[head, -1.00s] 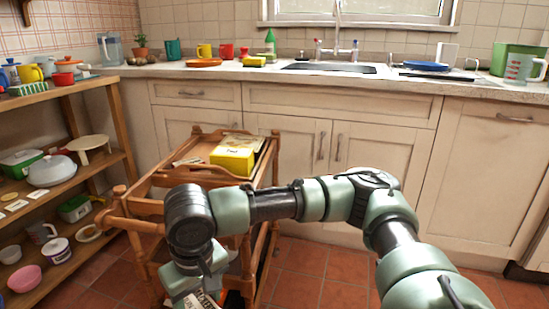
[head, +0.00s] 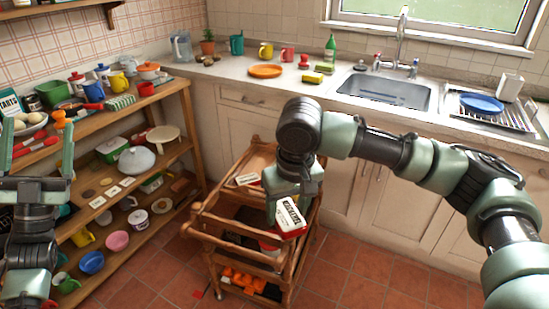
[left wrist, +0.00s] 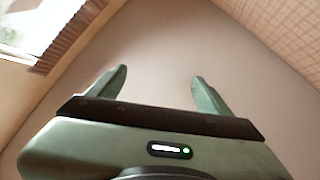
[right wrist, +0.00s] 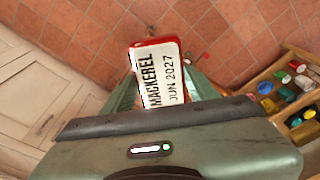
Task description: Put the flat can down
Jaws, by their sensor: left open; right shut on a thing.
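The flat can (head: 290,216) is white-topped with a red rim and printed MACKEREL JUN 2027 in the right wrist view (right wrist: 161,72). My right gripper (head: 287,200) is shut on it and points down, in front of the wooden trolley (head: 207,218) in the head view. The can is tilted in the picture. I cannot tell its height above the trolley. In the right wrist view the fingers (right wrist: 162,92) flank the can, with floor tiles behind it. My left gripper (head: 38,160) is open and empty at the left; the left wrist view also shows its fingers apart (left wrist: 158,88).
The trolley has raised rails; a pale packet (head: 247,180) lies on it and orange items (head: 240,280) sit low down. Shelves full of crockery (head: 150,195) stand left. The counter (head: 225,72) runs behind, with a sink (head: 385,90). Tiled floor (head: 350,275) is clear at right.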

